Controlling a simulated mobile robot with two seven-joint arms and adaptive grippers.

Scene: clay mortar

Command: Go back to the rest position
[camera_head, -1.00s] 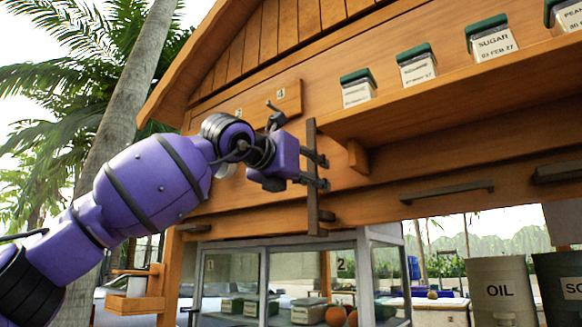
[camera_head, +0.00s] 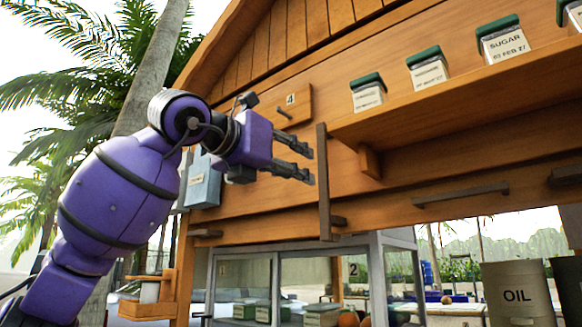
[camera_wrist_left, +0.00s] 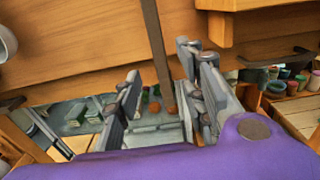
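My left gripper (camera_head: 308,164) is at the end of the purple arm, in front of the wooden wall. Its two grey fingers are apart with nothing between them. The fingertips are just left of a dark vertical bar (camera_head: 324,200) on the wall, with a narrow gap in the head view. In the left wrist view the open fingers (camera_wrist_left: 160,62) also show, with the bar (camera_wrist_left: 158,45) behind them. My right gripper is in neither view.
A wooden shelf (camera_head: 450,108) with several green-lidded jars juts out at upper right. A peg board (camera_head: 300,96) marked 4 and a blue-grey box (camera_head: 201,184) are on the wall. Glass doors (camera_head: 245,285) lie below, an OIL canister (camera_head: 517,295) at lower right.

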